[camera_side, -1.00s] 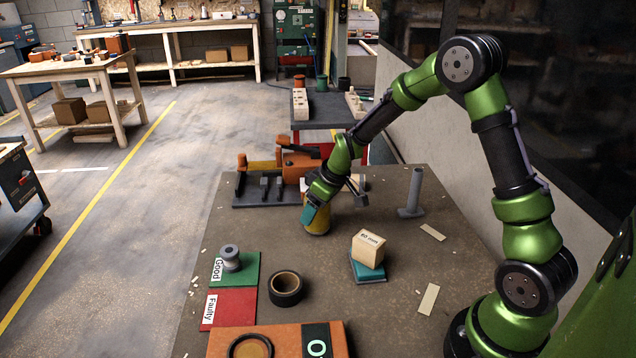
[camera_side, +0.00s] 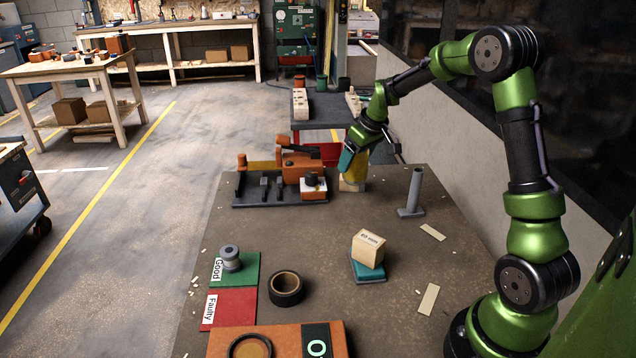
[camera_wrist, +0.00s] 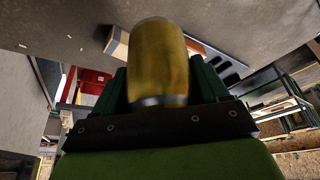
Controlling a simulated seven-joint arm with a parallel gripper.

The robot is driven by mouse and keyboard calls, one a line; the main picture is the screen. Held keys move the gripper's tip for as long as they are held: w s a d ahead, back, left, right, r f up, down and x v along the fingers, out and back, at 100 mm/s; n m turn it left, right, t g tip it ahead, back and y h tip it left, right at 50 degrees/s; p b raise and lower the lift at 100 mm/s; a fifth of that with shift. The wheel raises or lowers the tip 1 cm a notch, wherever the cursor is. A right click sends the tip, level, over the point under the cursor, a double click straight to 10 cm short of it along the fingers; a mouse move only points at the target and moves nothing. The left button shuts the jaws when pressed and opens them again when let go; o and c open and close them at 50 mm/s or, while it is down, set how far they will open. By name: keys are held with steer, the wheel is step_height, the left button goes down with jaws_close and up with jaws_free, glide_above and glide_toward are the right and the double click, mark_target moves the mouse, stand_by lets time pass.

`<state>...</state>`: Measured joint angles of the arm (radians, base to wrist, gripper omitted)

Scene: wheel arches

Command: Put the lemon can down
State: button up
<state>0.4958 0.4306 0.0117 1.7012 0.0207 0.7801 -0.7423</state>
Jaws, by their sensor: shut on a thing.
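The lemon can is a yellow cylinder with a metal rim. It fills the middle of the wrist view (camera_wrist: 160,62), between the dark green fingers of my gripper (camera_wrist: 160,90). In the side view my gripper (camera_side: 352,160) is near the far edge of the table, shut on the yellow can (camera_side: 358,167), which is partly hidden by a teal finger. The can is tilted and appears raised above the table, close to a small pale wooden block (camera_side: 350,186). The exact gap under it cannot be told.
An orange and grey clamp fixture (camera_side: 290,178) stands just left of my gripper. A grey upright post (camera_side: 413,190) stands to the right. A boxed block on a teal pad (camera_side: 367,268), a black tape ring (camera_side: 286,288) and green and red pads (camera_side: 231,305) lie nearer. The table's middle is clear.

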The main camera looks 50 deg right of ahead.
steer(key=s+d+r+m+h, duration=0.15)
steer(key=s+d, duration=0.25)
steer(key=d, duration=0.6)
steer(key=s+d+m, duration=0.3)
steer(key=d, duration=0.8)
steer(key=f, duration=1)
steer(key=shift+a, duration=0.25)
steer(key=o, duration=1.3)
steer(key=shift+f, duration=0.2)
steer(key=shift+o, duration=0.2)
